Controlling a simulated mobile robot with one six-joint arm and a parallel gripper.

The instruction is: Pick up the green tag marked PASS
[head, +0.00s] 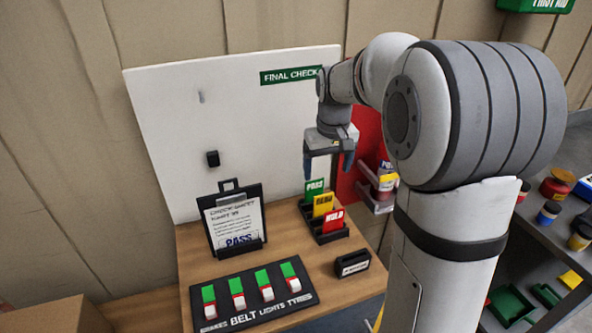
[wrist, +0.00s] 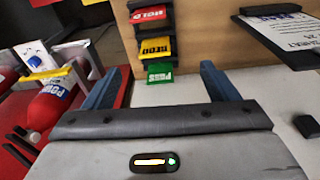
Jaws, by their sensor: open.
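The green tag marked PASS (head: 314,187) stands in the back slot of a black stepped rack (head: 333,237) on the wooden table. A yellow tag (head: 322,204) and a red tag marked HOLD (head: 333,219) stand in front of it. My gripper (head: 328,168) is open and empty, pointing down just above and behind the green tag. In the wrist view the green tag (wrist: 160,74) shows between the two blue-grey fingers, beyond their tips; no contact shows.
A clipboard (head: 234,214) stands left of the rack. A switch panel (head: 252,299) and a small black holder (head: 352,264) lie in front. A white board (head: 215,120) rises behind. A red panel with a fire extinguisher (wrist: 50,112) is close beside my gripper.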

